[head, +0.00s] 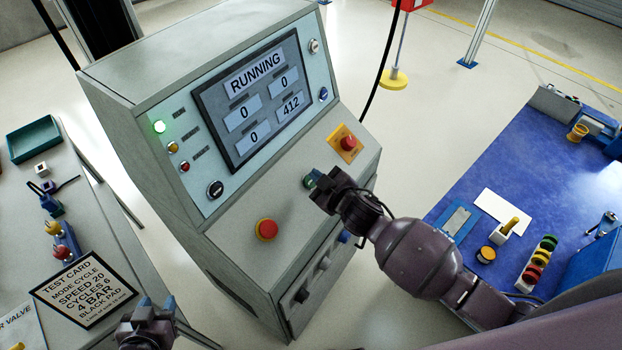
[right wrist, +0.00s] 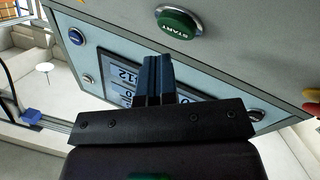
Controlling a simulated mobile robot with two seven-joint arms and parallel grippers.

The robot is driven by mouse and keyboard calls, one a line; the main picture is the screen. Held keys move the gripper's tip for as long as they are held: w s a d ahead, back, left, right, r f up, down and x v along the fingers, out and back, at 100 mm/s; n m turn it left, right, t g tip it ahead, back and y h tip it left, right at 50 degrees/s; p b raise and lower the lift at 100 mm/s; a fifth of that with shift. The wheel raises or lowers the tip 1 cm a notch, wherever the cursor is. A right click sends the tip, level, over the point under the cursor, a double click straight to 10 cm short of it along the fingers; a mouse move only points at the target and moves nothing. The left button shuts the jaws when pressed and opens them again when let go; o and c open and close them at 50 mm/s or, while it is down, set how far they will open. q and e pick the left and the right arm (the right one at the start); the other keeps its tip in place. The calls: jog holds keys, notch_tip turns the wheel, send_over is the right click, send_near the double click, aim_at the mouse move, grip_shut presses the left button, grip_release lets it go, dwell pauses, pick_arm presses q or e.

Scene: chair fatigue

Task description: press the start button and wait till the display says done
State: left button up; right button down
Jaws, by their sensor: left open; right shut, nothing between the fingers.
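The grey control cabinet (head: 225,120) has a display (head: 255,100) that reads RUNNING, with the values 0, 0, 0 and 412. A green lamp (head: 158,126) beside the display is lit. The green start button (head: 308,182) is on the sloping panel, partly hidden by my right gripper (head: 318,187). In the right wrist view the start button (right wrist: 177,23) shows whole, and the shut, empty fingers (right wrist: 153,75) appear a little apart from it. My left gripper (head: 150,312) is open and empty at the bottom left, away from the panel.
A red button (head: 266,229) and a red emergency stop on a yellow plate (head: 347,143) flank the start button. A test card (head: 84,290) lies on the left table. A blue-topped bench (head: 480,165) with small parts stands to the right.

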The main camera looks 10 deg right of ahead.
jog(key=shift+s+d+r+p, duration=0.25)
jog(key=shift+r+p, duration=0.25)
jog(key=shift+p, duration=0.05)
jog(key=shift+s+d+r+p, duration=0.2)
jog(key=shift+r+p, duration=0.3)
jog(key=shift+p, duration=0.05)
jog(key=shift+s+d+r+p, duration=0.15)
jog(key=shift+s+d+r, duration=0.1)
jog(key=shift+r, duration=0.25)
jog(key=shift+s+d+r+p, duration=0.15)
jog(key=shift+s+d+r, duration=0.05)
jog(key=shift+r, duration=0.25)
jog(key=s+d+f+m+g+h+b, duration=0.1)
jog(key=s+d+f+m+h, duration=0.2)
jog(key=s+d+f+m, duration=0.2)
jog(key=s+d+f+m+g+h+b, duration=0.1)
jog(key=s+d+f+m+h+b, duration=0.1)
jog(key=s+d, duration=0.9)
jog(key=s+f+m+h, duration=0.1)
jog(key=s+f+m, duration=0.1)
jog(key=s, duration=0.4)
jog(key=shift+f+m+h, duration=0.3)
jog(key=shift+f+m, duration=0.1)
jog(key=shift+f, duration=0.4)
